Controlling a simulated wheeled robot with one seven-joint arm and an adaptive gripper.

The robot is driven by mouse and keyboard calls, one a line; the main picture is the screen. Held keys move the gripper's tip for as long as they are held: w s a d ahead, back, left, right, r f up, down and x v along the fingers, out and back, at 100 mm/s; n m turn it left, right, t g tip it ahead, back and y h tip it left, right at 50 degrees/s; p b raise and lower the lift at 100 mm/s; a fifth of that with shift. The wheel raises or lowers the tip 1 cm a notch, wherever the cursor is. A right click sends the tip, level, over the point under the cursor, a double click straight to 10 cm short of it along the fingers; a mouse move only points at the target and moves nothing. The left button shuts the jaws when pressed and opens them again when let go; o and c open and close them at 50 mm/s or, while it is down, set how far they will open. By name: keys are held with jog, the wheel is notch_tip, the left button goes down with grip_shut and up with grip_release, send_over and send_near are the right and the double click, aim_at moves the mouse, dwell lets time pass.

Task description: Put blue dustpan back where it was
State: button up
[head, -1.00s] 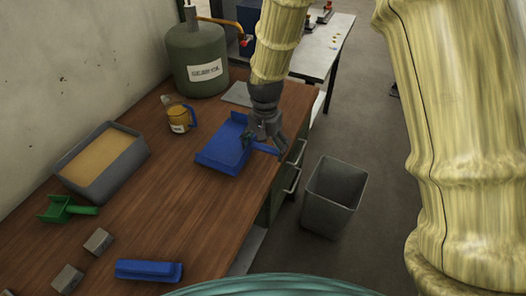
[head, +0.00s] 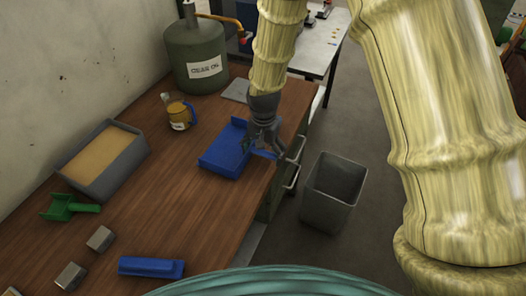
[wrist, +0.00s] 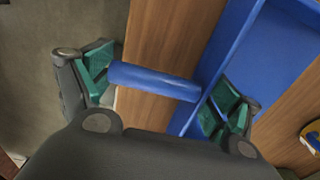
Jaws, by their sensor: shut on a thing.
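The blue dustpan (head: 226,150) lies on the wooden bench near its right edge, with its handle pointing right toward the edge. My gripper (head: 266,147) is over the handle, pointing down. In the wrist view, the blue handle (wrist: 150,82) runs across between the two teal-padded fingers, and the pan (wrist: 245,60) is at the right, behind one finger. My gripper is shut on the dustpan, with its fingers at either end of the visible handle. Whether the pan is clear of the bench top cannot be told.
A blue brush-like piece (head: 151,267), grey blocks (head: 100,238), a green scoop (head: 68,207), a sand-filled grey tray (head: 76,188), a jug (head: 180,114) and a green drum (head: 195,52) stand on the bench. A grey bin (head: 333,195) is on the floor at right. Mid-bench is clear.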

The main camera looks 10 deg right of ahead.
jog(key=o, duration=1)
jog(key=shift+w, duration=0.1)
jog(key=shift+r+b, duration=1.6)
jog(key=shift+r, duration=4.55)
